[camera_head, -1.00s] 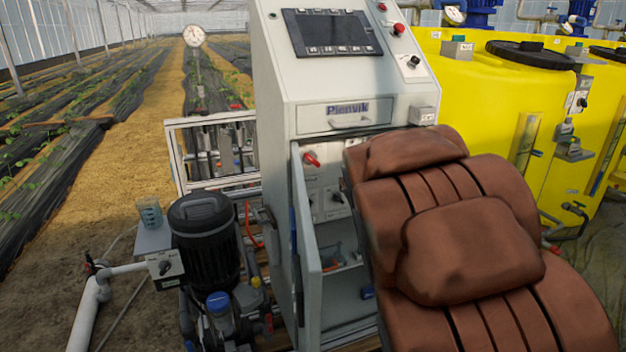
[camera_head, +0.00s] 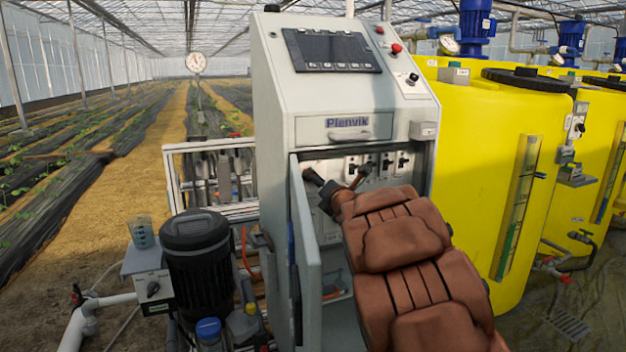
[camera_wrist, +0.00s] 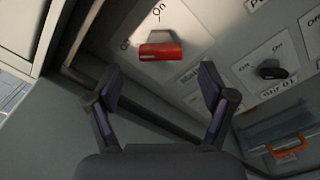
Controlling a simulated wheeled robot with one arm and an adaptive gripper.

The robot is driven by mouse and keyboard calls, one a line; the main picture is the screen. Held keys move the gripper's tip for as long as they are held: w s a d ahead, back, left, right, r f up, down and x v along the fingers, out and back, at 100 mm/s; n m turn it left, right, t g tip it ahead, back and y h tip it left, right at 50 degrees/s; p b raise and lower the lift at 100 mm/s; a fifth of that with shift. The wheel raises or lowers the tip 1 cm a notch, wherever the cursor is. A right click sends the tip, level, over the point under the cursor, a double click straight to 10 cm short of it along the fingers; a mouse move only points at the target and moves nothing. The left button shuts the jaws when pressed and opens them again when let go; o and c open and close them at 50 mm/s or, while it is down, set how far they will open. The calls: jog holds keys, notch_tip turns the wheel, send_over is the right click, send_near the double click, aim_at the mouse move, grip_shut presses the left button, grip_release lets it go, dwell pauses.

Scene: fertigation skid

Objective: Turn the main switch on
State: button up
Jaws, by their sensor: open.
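The main switch (camera_wrist: 160,50) has a red handle on a grey base, on a pale plate inside the open cabinet. "On" is printed above it in the wrist view, and a partly hidden word is at its left. My gripper (camera_wrist: 162,80) is open and empty, with the red handle ahead of the gap between its fingertips, apart from them. In the head view my gripper (camera_head: 335,178) reaches into the cabinet's upper left and hides the switch. A label beginning "Mai" is partly visible below the handle.
The cabinet door (camera_head: 308,250) stands open at the left of my arm. A black rotary switch (camera_wrist: 270,70) on its own plate is to the right. An orange-handled clear box (camera_wrist: 285,145) lies lower right. More black switches (camera_head: 378,165) line the panel.

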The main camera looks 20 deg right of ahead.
jog(key=shift+w, duration=2.95)
jog(key=shift+c, duration=0.3)
jog(key=c, duration=1.1)
